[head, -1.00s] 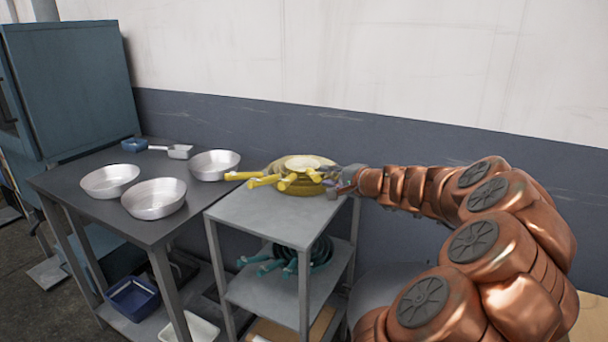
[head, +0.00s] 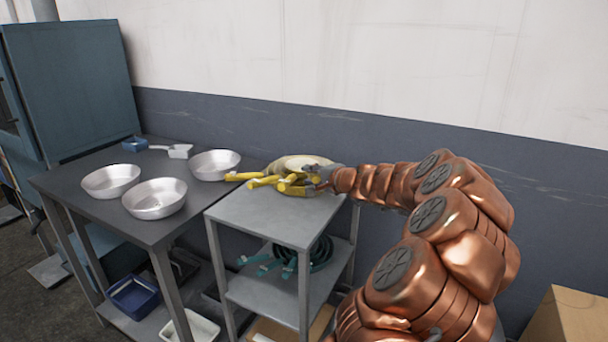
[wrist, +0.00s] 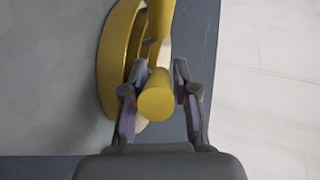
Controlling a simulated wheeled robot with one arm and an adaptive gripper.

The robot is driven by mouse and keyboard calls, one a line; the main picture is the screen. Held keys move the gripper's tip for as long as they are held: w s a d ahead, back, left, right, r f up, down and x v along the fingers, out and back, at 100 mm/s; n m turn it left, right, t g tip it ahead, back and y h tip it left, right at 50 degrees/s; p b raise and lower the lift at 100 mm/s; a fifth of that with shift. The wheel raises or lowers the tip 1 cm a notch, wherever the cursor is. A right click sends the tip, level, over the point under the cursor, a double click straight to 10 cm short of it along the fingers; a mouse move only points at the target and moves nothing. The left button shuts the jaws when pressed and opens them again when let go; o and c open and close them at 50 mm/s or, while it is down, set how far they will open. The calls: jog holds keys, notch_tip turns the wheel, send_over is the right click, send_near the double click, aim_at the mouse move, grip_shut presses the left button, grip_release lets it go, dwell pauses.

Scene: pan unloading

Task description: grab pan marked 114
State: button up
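A stack of yellow pans (head: 262,182) lies on the grey shelf cart (head: 262,219), with several yellow handles pointing left and toward the front. No number can be read on any pan. My gripper (head: 310,178) is at the right side of the stack. In the wrist view, my gripper (wrist: 157,98) is open, with one finger on each side of a yellow handle (wrist: 156,100). The handle's end faces the camera. Gaps show between the handle and the fingers. A yellow pan's rim (wrist: 110,62) curves behind the left finger.
A dark table (head: 110,212) on the left bears several silver bowls (head: 155,198), a blue container (head: 134,145) and a scoop (head: 178,151). Teal pans (head: 320,252) lie on the cart's lower shelf. The wall is close behind the cart.

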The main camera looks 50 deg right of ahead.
grip_shut()
